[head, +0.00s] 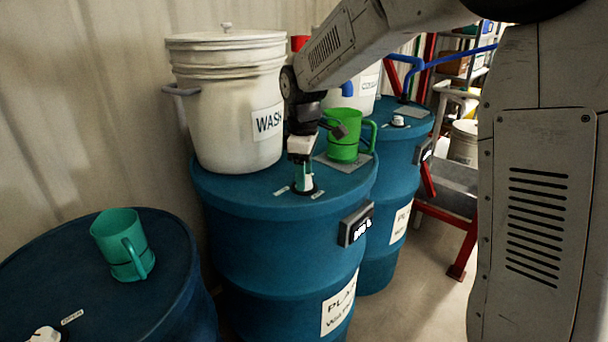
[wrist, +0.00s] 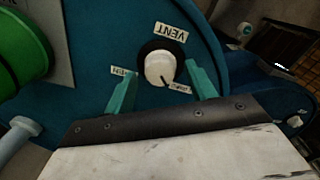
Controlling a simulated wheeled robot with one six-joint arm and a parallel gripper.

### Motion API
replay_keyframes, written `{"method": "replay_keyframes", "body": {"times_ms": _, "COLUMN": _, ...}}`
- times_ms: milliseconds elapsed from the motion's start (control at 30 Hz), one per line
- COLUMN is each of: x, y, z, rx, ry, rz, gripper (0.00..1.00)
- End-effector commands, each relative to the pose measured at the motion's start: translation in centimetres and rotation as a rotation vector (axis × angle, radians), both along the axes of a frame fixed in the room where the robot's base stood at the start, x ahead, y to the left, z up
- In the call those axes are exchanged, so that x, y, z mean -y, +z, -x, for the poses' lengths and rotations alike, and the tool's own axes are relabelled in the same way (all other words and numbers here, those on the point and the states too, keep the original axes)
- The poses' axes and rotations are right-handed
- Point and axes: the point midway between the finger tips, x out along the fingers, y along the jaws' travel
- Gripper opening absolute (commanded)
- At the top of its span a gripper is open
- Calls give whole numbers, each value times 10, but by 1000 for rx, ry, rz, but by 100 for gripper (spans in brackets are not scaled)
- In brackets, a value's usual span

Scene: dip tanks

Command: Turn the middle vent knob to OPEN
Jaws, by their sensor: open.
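The middle vent knob (wrist: 159,68) is white and round, on a dark base on top of the middle blue drum (head: 225,195). A dark mark on it points to the lower right in the wrist view, toward a small label (wrist: 180,88). Another small label (wrist: 123,72) lies to its left, and a VENT label (wrist: 171,32) lies above it. The small labels are hard to read. My gripper (wrist: 160,70) is open, with one green finger on either side of the knob. Whether they touch it I cannot tell. In the head view my gripper (head: 304,180) points down and mostly hides the knob.
A white WASH bucket (head: 225,110) stands close left of my gripper. A green mug (head: 343,136) sits on a grey plate just right. The left drum (head: 170,285) carries a teal mug (head: 122,245) and a knob (head: 45,334). The right drum (head: 400,165) has another knob (head: 398,121).

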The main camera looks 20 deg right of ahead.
Motion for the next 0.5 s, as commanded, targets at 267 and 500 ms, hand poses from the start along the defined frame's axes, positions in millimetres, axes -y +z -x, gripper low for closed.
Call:
{"method": "replay_keyframes", "body": {"times_ms": 267, "x": 0, "y": -10, "z": 0, "rx": 0, "ry": -1, "rz": 0, "gripper": 56}}
{"method": "replay_keyframes", "body": {"times_ms": 500, "x": 0, "y": -9, "z": 0, "rx": 0, "ry": -1, "rz": 0, "gripper": 20}}
